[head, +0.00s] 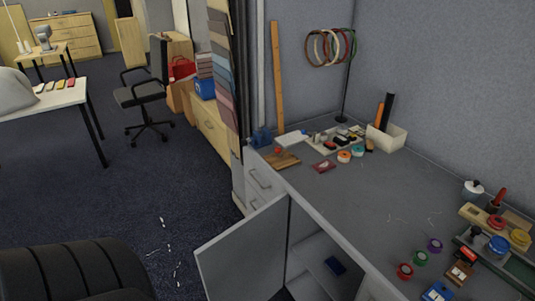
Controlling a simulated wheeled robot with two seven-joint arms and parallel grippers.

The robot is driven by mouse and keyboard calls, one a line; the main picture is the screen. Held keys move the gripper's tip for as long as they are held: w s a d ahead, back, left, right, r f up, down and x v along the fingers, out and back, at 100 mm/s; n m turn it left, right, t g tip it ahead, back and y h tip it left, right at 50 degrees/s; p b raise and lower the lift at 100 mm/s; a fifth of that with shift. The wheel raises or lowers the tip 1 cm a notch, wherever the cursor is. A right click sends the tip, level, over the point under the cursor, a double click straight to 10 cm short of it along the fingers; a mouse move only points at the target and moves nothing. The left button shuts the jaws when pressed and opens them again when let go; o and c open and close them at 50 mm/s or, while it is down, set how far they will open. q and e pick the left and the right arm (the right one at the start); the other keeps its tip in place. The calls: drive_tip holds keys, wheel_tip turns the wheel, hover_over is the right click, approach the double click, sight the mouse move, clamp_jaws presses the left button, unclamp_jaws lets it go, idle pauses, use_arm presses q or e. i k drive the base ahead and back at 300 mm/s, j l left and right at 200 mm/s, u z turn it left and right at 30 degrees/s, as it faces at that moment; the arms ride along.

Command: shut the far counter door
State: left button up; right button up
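The counter door (241,255) is a plain grey panel at the bottom centre of the head view. It stands wide open, swung out to the left from the counter's front (267,187). Its hinged edge seems to be the far one, by the drawers. Its lower part is cut off by the frame. Neither of my grippers is in view.
A dark ribbed chair back (70,272) fills the lower left. Drawers (259,179) lie beyond the door. The counter top (350,205) carries tape rolls, tools and a white bin (387,137). Small white scraps (163,224) lie on open carpet left of the door.

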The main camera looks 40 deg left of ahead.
sight(246, 262)
drive_tip(key=j+z, duration=0.45)
drive_tip(key=z, duration=0.2)
drive_tip(key=k+j+z, duration=0.15)
drive_tip(key=z, duration=0.2)
drive_tip(key=k+j+z, duration=0.2)
drive_tip(key=z, duration=0.15)
drive_tip(key=k+j+z, duration=0.55)
drive_tip(key=z, duration=0.2)
drive_tip(key=k+j+u, duration=0.1)
drive_tip(key=k+u, duration=0.15)
drive_tip(key=k, duration=0.3)
drive_tip(key=k+j+u, duration=0.25)
drive_tip(key=k, duration=0.25)
drive_tip(key=k+u, duration=0.95)
drive_tip(key=z, duration=0.55)
drive_tip(key=i+j, duration=0.05)
